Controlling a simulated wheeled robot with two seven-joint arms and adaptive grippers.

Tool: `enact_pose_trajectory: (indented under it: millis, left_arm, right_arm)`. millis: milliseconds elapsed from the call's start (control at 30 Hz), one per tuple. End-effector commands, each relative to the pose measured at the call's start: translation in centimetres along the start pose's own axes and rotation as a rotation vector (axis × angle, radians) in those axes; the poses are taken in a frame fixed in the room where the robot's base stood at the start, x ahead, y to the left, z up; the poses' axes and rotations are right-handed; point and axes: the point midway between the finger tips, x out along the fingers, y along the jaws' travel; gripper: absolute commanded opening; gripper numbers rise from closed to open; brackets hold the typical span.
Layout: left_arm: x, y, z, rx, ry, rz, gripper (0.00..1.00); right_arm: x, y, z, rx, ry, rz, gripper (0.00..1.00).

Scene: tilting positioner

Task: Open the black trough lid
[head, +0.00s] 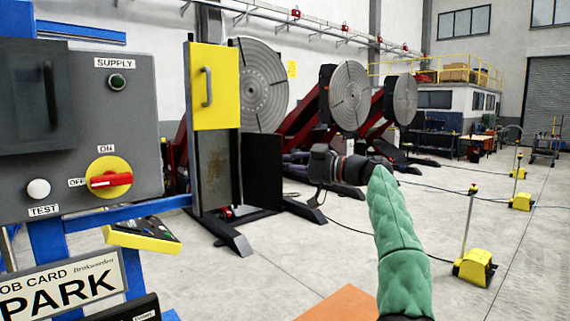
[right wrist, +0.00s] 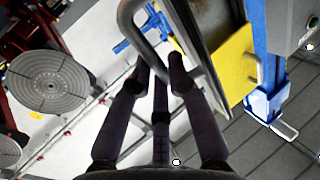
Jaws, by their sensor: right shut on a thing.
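The black trough lid (head: 262,170) stands swung out to the right of its post in the head view, upright. The brownish trough interior (head: 217,170) shows beside it, under the yellow door. My right gripper (right wrist: 160,74) is shut on the lid's grey bar handle (right wrist: 136,28), seen in the right wrist view. The lid's face shows there edge-on (right wrist: 197,42). In the head view my right gripper (head: 320,168) is just right of the lid, and its fingertips are hard to make out. My left gripper is in neither view.
A yellow door (head: 226,85) with its own handle is above the trough. A grey control box (head: 80,120) and a yellow pendant (head: 143,236) stand at left. Round positioner plates (head: 350,95) are behind.

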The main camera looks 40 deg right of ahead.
Motion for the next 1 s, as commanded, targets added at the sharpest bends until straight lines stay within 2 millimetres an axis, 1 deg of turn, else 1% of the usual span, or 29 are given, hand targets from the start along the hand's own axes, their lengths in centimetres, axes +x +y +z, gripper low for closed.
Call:
enact_pose_trajectory:
  millis: [33,167,200,233,533,667,767,1000]
  left_arm:
    - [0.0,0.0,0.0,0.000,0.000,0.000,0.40]
    - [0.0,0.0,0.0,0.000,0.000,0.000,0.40]
    - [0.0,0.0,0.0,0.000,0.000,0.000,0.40]
    - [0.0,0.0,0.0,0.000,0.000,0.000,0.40]
    - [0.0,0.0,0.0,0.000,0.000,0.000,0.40]
    - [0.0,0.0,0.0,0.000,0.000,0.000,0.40]
    - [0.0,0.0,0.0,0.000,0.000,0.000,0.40]
    - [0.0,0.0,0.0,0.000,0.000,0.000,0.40]
  right_arm:
    - [0.4,0.3,1.0,0.012,-0.013,-0.004,0.00]
    - [0.4,0.3,1.0,0.012,-0.014,-0.004,0.00]
    - [0.4,0.3,1.0,0.012,-0.015,-0.004,0.24]
    - [0.4,0.3,1.0,0.012,-0.015,-0.004,0.29]
    - [0.1,0.1,0.4,0.004,-0.007,-0.001,0.29]
    - [-0.7,0.2,0.3,0.004,-0.006,0.001,0.29]
    - [-2.1,0.2,0.3,0.003,-0.007,0.002,0.29]
    - [-6.8,0.4,0.5,0.006,-0.009,0.003,0.29]
